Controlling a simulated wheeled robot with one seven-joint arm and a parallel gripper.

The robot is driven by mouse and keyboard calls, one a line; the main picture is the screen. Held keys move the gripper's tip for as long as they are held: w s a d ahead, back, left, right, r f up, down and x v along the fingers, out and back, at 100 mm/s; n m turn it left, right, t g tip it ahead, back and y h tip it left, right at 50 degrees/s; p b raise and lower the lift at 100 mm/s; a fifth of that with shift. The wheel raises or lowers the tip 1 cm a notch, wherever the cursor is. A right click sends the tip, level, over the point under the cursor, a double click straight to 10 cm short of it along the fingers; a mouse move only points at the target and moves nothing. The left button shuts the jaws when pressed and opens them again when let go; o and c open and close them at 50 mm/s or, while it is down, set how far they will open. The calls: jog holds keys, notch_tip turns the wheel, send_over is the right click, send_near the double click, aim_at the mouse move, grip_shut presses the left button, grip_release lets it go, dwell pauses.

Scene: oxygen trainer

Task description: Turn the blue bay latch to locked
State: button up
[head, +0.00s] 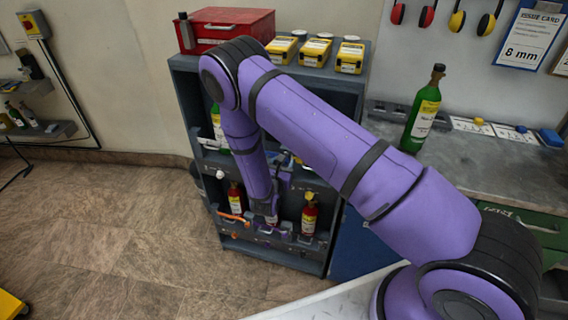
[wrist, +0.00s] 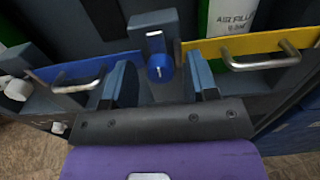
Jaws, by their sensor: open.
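In the wrist view my gripper (wrist: 160,82) is open, with one blue-padded finger on each side of a round blue knob (wrist: 160,68). The knob sits on an upright grey plate. No clear contact between fingers and knob shows. A blue strip with a metal handle (wrist: 75,84) lies left of it. I cannot tell for sure which blue part is the latch, or its setting. In the head view my gripper is low at the front of the dark rack (head: 190,100), mostly hidden behind my purple arm.
A yellow strip with a metal handle (wrist: 260,62) is right of the knob, below a green cylinder (wrist: 228,18). Red bottles (head: 309,214) (head: 235,199) stand on the lower rack shelf beside my forearm. A workbench (head: 480,165) with a green bottle (head: 424,110) is at right.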

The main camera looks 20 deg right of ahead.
jog(key=shift+w+d, duration=0.2)
jog(key=shift+w, duration=0.05)
jog(key=c, duration=0.9)
jog(key=shift+n, duration=0.4)
jog(key=shift+w+a+f+n, duration=0.1)
jog(key=shift+n, duration=4.2)
jog(key=shift+a+f+n, duration=0.1)
jog(key=shift+n, duration=4.2)
